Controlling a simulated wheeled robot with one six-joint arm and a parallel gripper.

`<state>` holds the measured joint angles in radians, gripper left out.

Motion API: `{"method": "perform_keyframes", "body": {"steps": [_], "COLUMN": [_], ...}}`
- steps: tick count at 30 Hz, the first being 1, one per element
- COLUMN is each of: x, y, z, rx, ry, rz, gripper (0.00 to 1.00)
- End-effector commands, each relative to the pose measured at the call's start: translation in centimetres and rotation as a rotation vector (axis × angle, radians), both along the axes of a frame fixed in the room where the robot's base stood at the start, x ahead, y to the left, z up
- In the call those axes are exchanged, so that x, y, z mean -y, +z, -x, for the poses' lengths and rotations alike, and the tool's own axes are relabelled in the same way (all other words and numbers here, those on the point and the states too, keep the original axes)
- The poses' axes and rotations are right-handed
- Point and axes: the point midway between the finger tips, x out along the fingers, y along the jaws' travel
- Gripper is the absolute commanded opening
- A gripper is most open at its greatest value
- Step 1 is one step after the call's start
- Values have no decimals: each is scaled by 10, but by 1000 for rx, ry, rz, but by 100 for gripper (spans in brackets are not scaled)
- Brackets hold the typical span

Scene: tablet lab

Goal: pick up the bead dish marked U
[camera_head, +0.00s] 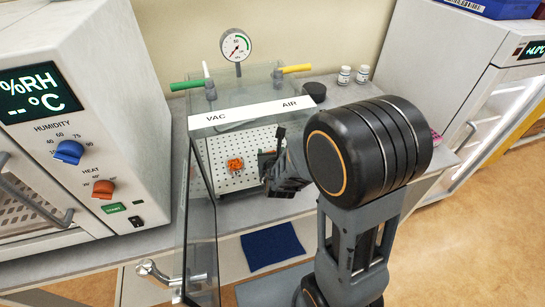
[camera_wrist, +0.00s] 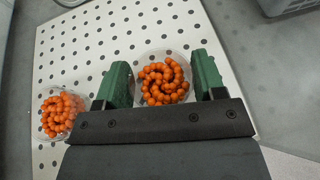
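Two clear round dishes of orange beads show in the wrist view. One bead dish (camera_wrist: 163,82) lies between the two green fingers of my gripper (camera_wrist: 163,78), with a finger close on either side; I cannot tell whether they touch it. The other bead dish (camera_wrist: 62,114) sits to the left, outside the fingers. In the head view one bead dish (camera_head: 236,165) shows left of my gripper (camera_head: 267,162); the other is hidden by the gripper. My gripper appears open. No letter is readable on either dish.
The dishes are on a white perforated plate (camera_head: 220,182) inside a glass chamber, whose glass door (camera_head: 200,235) stands open at the left. A VAC/AIR strip (camera_head: 250,112) crosses above. A blue mat (camera_head: 272,247) lies in front. An oven (camera_head: 75,125) stands left.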

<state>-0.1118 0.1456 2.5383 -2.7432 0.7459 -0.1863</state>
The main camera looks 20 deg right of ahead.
Motion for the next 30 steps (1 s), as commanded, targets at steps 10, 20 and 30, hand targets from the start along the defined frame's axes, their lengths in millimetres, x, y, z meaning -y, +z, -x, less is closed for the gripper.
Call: {"method": "perform_keyframes", "body": {"steps": [10,20,30], "x": [1,1,-2], "y": [0,8,41], "z": [0,0,0], "rx": [0,2,3], "ry": [-2,-2,4], "rz": [0,0,-1], "gripper": [37,37,37]}}
